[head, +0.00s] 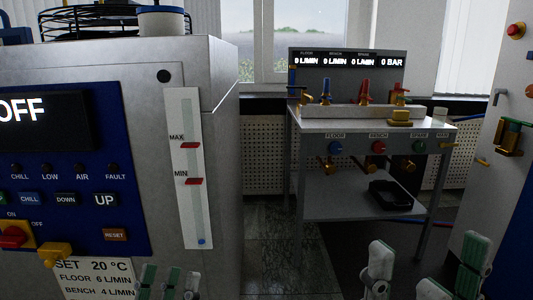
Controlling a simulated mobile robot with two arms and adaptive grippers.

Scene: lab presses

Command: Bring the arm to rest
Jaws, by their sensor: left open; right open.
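My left gripper (168,281) shows only its fingertips at the bottom edge, in front of the lower part of the grey chiller cabinet (219,150). Its pale grey and green fingers are apart with nothing between them. My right gripper (424,270) is at the bottom right, with its fingers spread wide and empty over the dark floor. It is in front of the wheeled-looking table's lower area and apart from it. Both arms are mostly hidden below the frame.
The cabinet's blue panel (70,150) reads OFF and has a yellow-and-red switch (14,236). A bench (350,127) with valves and gauges stands behind, holding a black tray (392,196) on its lower shelf. Another cabinet (508,190) edges the right. Floor between is clear.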

